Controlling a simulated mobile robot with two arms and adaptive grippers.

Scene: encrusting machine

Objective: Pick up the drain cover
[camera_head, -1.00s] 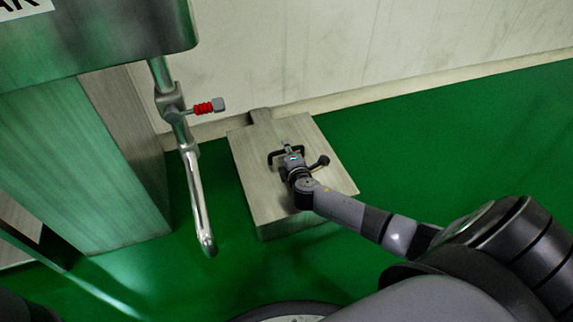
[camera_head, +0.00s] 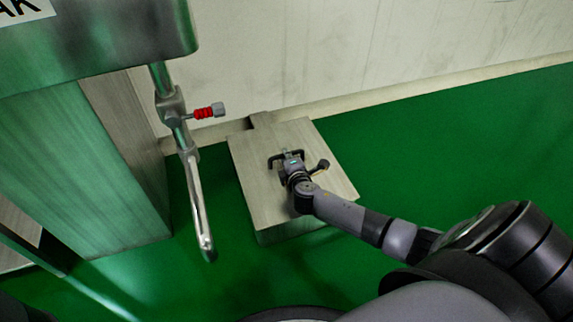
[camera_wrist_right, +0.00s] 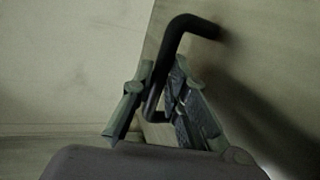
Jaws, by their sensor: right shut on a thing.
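The drain cover (camera_head: 262,195) is a pale grey, brushed-looking slab on top of a low box by the wall, with a black bar handle (camera_head: 275,160) on it. My right gripper (camera_head: 291,157) is over the cover at the handle. In the right wrist view the black handle (camera_wrist_right: 166,55) runs down between the two fingers of the right gripper (camera_wrist_right: 158,100), which are shut on it. The fingers hide part of the handle in the head view. I cannot tell whether the cover is clear of the box. My left gripper is not in view.
A metal machine cabinet (camera_head: 100,170) stands at the left. Its vertical pipe (camera_head: 196,200) with a red-handled valve (camera_head: 205,112) hangs close to the box's left side. A wall (camera_head: 350,50) is behind; green floor (camera_head: 430,150) is open at the right.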

